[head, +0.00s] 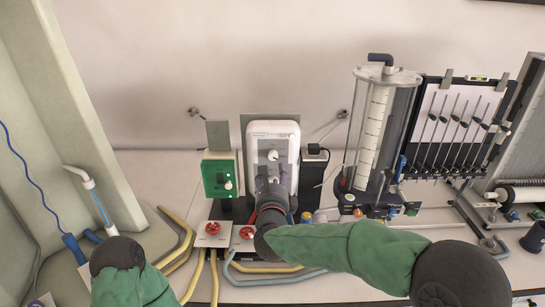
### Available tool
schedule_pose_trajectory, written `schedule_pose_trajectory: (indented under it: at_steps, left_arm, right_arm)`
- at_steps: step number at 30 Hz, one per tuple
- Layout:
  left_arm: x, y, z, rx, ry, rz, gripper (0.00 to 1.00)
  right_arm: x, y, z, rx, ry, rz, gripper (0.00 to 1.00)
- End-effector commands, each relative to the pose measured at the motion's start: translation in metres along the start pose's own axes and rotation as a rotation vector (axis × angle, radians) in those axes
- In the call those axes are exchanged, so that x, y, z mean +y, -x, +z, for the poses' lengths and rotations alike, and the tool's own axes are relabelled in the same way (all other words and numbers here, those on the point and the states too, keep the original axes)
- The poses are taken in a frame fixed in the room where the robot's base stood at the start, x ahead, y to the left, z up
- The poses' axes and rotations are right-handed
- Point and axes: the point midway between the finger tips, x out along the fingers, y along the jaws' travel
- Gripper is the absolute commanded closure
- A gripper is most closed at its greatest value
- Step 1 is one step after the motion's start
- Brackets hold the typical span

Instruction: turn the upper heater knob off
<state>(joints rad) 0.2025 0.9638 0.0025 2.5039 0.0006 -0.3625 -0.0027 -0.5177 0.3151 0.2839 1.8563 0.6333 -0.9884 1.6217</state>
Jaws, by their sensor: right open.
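The white heater unit (273,131) stands upright against the back wall, near the middle of the head view. Its upper knob (272,156) is a small pale round knob on the front panel, with a pointer that is too small to read. My right gripper (272,184) reaches up in front of the heater's lower half, just below the upper knob in the picture. It is open, and I see nothing between its fingers. It hides the lower part of the panel. I cannot tell whether it touches the heater. My left gripper is out of view.
A green box (216,177) with a pale knob stands left of the heater. Red valve handles (212,228) and yellow and grey hoses lie in front. A clear cylinder (372,130) and a manometer board (455,125) stand to the right. A pale column is at left.

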Motion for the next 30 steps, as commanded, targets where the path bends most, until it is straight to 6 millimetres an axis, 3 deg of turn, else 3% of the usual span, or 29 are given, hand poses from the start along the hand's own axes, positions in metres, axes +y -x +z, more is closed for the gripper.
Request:
schedule_pose_trajectory:
  at_steps: [9, 15, 21, 30]
  left_arm:
    - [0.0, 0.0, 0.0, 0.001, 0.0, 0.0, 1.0]
    - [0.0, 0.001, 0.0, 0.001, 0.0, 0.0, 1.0]
    - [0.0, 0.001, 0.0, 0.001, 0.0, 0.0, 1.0]
    - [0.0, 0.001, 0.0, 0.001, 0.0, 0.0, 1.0]
  right_arm:
    - [0.001, -0.054, -0.002, 0.003, 0.001, -0.001, 0.46]
    - [0.0, -0.08, -0.001, 0.002, 0.002, -0.001, 0.46]
    - [0.0, -0.092, -0.001, 0.001, 0.002, 0.0, 0.46]
    - [0.001, -0.093, -0.001, 0.001, 0.002, 0.001, 0.46]
